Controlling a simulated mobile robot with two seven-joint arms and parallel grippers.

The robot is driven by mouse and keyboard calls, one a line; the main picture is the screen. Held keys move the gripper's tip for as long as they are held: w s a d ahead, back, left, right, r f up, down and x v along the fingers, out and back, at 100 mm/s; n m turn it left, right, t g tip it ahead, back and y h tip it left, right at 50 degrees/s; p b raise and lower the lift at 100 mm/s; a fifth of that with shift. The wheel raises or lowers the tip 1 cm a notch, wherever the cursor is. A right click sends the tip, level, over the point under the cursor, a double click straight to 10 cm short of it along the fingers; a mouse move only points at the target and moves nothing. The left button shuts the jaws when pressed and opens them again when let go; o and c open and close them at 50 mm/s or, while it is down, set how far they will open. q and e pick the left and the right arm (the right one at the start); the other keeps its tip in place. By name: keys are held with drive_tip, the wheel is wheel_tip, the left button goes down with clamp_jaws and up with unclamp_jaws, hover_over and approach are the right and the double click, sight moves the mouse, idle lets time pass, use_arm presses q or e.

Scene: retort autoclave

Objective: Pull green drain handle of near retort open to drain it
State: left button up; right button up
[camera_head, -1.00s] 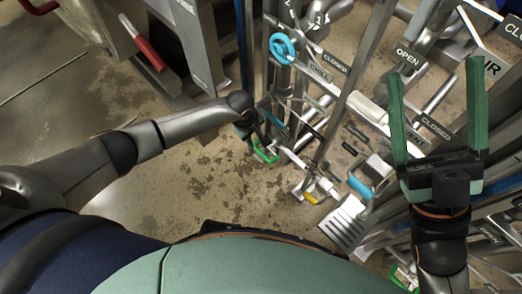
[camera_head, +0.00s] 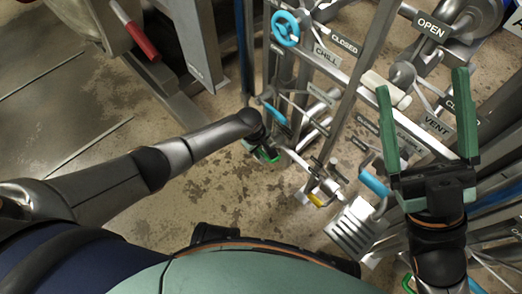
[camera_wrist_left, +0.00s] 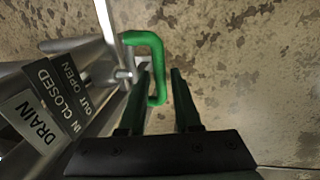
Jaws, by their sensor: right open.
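The green drain handle (camera_wrist_left: 150,38), a U-shaped bar, is in the upper middle of the left wrist view, beside a DRAIN sign (camera_wrist_left: 32,122). It is small in the head view (camera_head: 268,157). My left gripper (camera_wrist_left: 161,72) is open. One leg of the handle lies between its fingers, with a visible gap to the right finger; contact with the left finger is unclear. My right gripper (camera_head: 424,88) is open and empty, raised in front of the pipework at the right of the head view.
A blue handwheel (camera_head: 286,28), CHILL sign (camera_head: 326,55) and VENT sign (camera_head: 437,122) are on the pipework. A light-blue handle (camera_head: 374,182) is near my right arm. Another green handle (camera_head: 407,283) is at the bottom. Bare floor (camera_head: 215,185) lies left of the pipes.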

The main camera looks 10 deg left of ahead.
use_arm(q)
drive_tip(key=shift+c, duration=0.4)
clamp_jaws()
idle(0.9)
